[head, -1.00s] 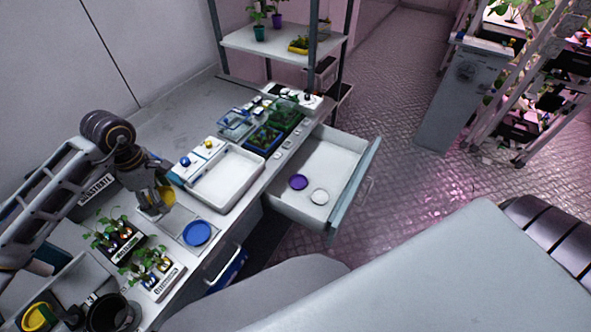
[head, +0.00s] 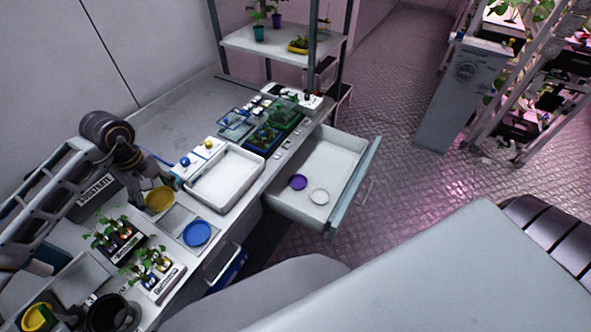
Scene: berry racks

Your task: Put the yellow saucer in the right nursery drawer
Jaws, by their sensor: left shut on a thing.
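The yellow saucer (head: 159,200) is at the left part of the bench, above or at the grey recessed mat. My left gripper (head: 163,183) reaches down from the left and is shut on its far edge; the fingertips are small and partly hidden. The right nursery drawer (head: 349,154) is pulled out from the bench front. Inside it lie a purple saucer (head: 298,182) and a white saucer (head: 320,197), with bare floor behind them. My right gripper is out of view.
A blue saucer (head: 197,233) lies on the bench near its front edge. A white tray (head: 256,162) stands between the yellow saucer and the drawer. Seedling trays (head: 262,138) stand behind. Potted seedlings (head: 152,261) are nearer me.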

